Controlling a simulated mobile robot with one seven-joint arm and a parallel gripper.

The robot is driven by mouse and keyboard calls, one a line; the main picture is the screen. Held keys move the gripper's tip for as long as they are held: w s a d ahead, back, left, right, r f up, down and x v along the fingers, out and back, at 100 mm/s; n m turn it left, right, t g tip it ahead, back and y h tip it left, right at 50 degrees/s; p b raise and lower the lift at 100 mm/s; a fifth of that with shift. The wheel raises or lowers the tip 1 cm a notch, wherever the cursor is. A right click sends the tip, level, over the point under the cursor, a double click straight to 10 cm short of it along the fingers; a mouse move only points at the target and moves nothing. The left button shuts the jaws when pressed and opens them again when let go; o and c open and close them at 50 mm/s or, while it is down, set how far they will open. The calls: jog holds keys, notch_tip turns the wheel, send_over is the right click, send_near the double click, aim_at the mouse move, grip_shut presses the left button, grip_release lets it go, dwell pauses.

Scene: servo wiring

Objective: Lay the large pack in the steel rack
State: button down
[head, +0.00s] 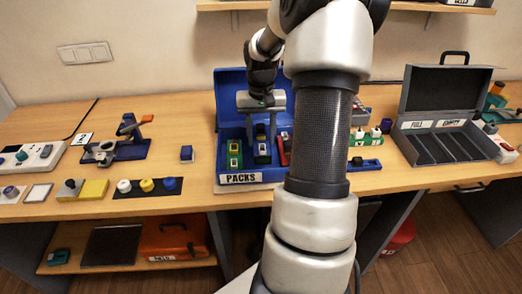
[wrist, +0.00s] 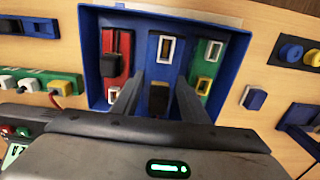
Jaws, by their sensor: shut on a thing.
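Several packs stand in the blue bin labelled PACKS (head: 251,178). My gripper (head: 261,127) reaches down into this bin. In the wrist view its two fingers (wrist: 158,108) are shut on the blue pack (wrist: 166,70), the middle one, with a white-framed end and a dark block. A red pack (wrist: 115,65) and a green pack (wrist: 208,52) stand on either side of it. The blue pack (head: 262,146) still sits among the others. A grey open case (head: 445,127) with dark slots and FULL and EMPTY labels stands at the right; I cannot tell whether it is the steel rack.
Blue fixture (head: 122,149), small blue block (head: 186,153) and dark strip with coloured knobs (head: 148,187) lie left. A green block with knobs (head: 366,138) stands between bin and case.

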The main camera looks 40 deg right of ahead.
jog(key=shift+f, duration=2.3)
jog(key=shift+f, duration=0.25)
jog(key=c, duration=1)
grip_release()
jog(key=shift+c, duration=0.2)
